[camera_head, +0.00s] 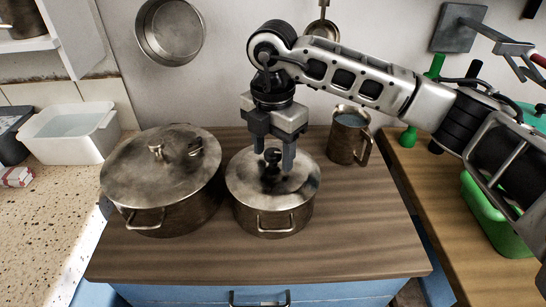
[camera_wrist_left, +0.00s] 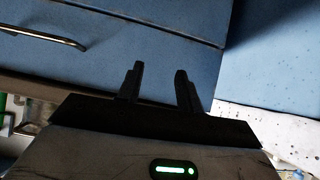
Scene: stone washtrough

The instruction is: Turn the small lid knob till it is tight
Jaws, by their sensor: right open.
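The small metal pot (camera_head: 271,218) stands on the wooden top, with a domed lid (camera_head: 300,180) on it. A dark knob (camera_head: 271,178) sits at the middle of this lid. My right gripper (camera_head: 273,163) points straight down over the lid. Its fingers are open, one on each side of the knob as seen from here; I cannot tell whether they touch it. The fingers partly hide the knob. My left gripper (camera_wrist_left: 160,72) shows only in the left wrist view, open and empty, in front of blue cabinet fronts.
A larger lidded pot (camera_head: 160,190) stands close on the left of the small pot. A metal jug (camera_head: 347,137) stands behind on the right. The front right of the wooden top (camera_head: 350,235) is clear. A white basin (camera_head: 68,135) is at far left, a green tub (camera_head: 495,225) at right.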

